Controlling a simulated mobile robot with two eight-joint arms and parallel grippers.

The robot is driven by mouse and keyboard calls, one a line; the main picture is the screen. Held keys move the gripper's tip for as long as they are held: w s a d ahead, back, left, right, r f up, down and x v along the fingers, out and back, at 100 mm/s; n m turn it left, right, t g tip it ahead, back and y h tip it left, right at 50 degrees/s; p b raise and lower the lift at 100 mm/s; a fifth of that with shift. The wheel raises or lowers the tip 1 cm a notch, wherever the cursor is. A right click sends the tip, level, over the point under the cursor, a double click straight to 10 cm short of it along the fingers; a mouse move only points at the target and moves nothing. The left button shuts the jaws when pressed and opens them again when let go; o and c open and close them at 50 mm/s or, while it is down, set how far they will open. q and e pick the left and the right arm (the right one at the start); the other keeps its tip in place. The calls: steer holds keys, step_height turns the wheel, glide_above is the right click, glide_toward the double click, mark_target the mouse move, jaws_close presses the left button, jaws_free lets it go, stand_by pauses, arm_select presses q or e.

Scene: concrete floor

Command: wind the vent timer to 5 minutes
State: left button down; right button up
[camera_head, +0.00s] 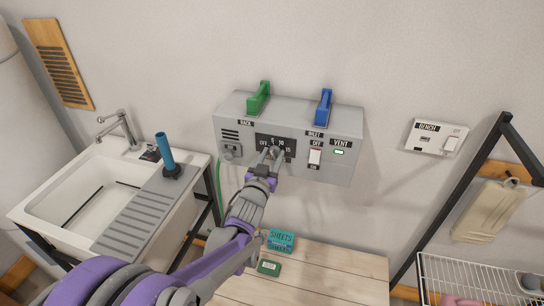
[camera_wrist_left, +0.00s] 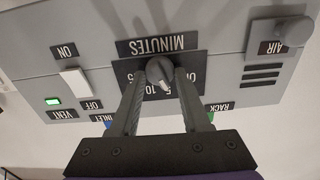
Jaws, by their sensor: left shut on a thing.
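The vent timer is a dark dial plate (camera_head: 262,143) with white markings, on the front of a grey wall box (camera_head: 232,108). In the left wrist view the picture is upside down; the round grey timer knob (camera_wrist_left: 159,68) sits on the plate beside a MINUTES label (camera_wrist_left: 157,45). My left gripper (camera_head: 274,154) reaches the dial from below, its two fingers on either side of the knob and shut on it. The fingers cover part of the numbers, and I cannot tell the knob's exact setting. The VENT label (camera_head: 341,143) has a lit green light (camera_head: 339,152). My right gripper is not in view.
Green (camera_head: 259,97) and blue (camera_head: 324,106) handles stand on the box top. A white rocker switch (camera_head: 315,157) is right of the dial. A sink (camera_head: 60,190) is at left, a wooden table (camera_head: 330,275) below, and a black-framed rack (camera_head: 455,200) at right.

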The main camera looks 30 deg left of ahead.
arm_select(q)
steer(key=shift+m, duration=0.5)
steer(key=shift+c, duration=1.9)
jaws_free()
steer(key=b+v, duration=0.1)
steer(key=v, duration=0.9)
steer(key=shift+s, duration=0.4)
